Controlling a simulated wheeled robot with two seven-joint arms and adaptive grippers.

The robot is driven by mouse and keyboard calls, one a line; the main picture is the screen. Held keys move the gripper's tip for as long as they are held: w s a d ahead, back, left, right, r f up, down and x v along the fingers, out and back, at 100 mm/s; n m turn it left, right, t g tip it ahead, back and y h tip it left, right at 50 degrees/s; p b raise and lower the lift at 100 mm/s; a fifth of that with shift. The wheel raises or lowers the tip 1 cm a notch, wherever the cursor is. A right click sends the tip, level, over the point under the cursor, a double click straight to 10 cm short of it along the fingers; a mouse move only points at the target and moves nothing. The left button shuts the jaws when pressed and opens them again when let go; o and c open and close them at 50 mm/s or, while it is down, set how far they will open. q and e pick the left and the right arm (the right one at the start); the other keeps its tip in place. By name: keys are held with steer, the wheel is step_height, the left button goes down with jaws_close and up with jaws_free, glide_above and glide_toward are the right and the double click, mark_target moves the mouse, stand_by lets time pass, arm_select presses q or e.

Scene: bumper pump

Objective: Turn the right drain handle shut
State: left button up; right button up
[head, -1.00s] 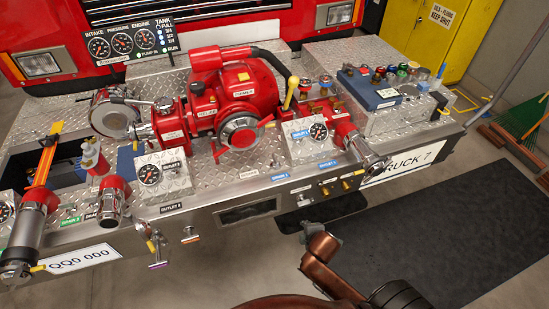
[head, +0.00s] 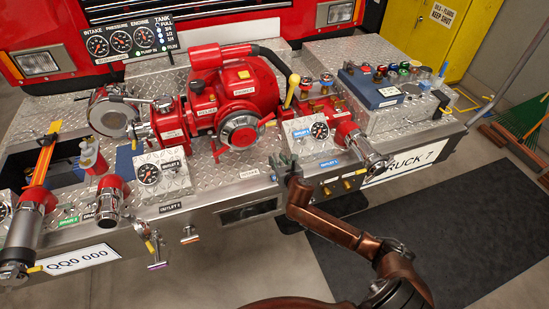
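My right gripper (head: 284,160) is grey-green, on a copper-brown arm that comes in from the lower right in the head view. It is in front of the bumper's front edge, between the blue drain label and the blue outlet label (head: 329,163). Its fingers point up and look spread, with nothing seen between them. The right drain handle cannot be made out; the gripper and wrist cover the panel by the drain label. Brass fittings (head: 349,184) show on the front panel just right of the wrist. My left gripper is not in view.
The diamond-plate bumper deck carries a red pump (head: 238,110), a gauge box (head: 308,131) and a chrome-ended outlet (head: 372,160) right of the gripper. A dark mat (head: 430,225) covers the floor at right.

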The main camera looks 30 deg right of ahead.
mark_target(276, 158)
steer(key=shift+b+x, duration=0.3)
steer(key=shift+x, duration=1.3)
steer(key=shift+r, duration=0.1)
steer(key=shift+c, duration=0.2)
jaws_close()
